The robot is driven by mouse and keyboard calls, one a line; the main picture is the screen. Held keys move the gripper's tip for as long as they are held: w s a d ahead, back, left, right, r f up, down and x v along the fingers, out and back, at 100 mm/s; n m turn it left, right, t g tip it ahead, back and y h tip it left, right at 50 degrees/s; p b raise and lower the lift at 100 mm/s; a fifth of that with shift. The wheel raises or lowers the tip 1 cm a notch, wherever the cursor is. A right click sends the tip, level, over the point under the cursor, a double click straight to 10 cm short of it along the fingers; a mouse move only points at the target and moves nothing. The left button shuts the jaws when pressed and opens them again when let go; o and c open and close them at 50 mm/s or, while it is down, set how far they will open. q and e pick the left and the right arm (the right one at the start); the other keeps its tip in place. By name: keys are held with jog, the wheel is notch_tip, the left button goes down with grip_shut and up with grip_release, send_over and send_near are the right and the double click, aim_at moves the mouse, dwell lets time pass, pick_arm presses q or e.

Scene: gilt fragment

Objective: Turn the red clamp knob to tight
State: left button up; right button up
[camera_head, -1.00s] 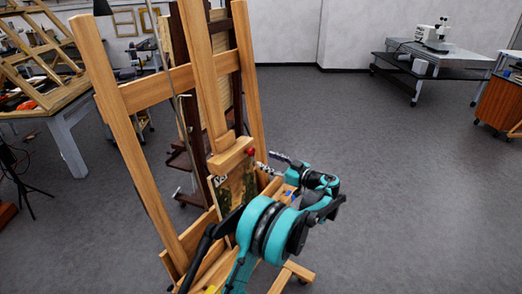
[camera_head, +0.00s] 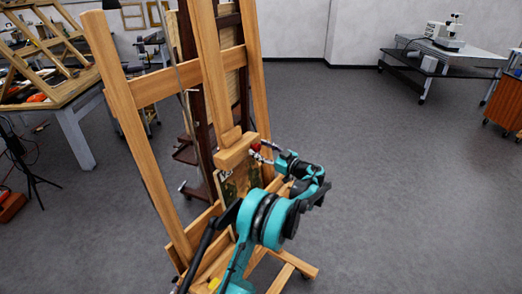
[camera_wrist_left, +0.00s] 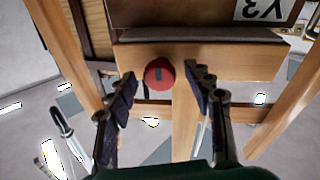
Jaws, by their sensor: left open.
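The red clamp knob (camera_head: 255,147) is on the right end of the wooden clamp block (camera_head: 235,153) of the easel. In the left wrist view the knob (camera_wrist_left: 159,74) is round and lies near the middle, against the block (camera_wrist_left: 215,60). My left gripper (camera_head: 261,151) is at the knob. In the wrist view its two dark fingers (camera_wrist_left: 161,79) are open, one on each side of the knob, with a gap visible on both sides. I cannot tell how deep the fingertips reach around it. My right gripper is not in view.
The wooden easel (camera_head: 120,92) holds a small painting (camera_head: 228,188) under the block. A table (camera_head: 75,128) with frames stands at left, and a dark tripod (camera_head: 25,165) is near it. A microscope bench (camera_head: 425,72) is at back right.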

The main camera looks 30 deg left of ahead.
pick_arm(q)
jog(key=c, duration=1.1)
jog(key=shift+c, duration=0.2)
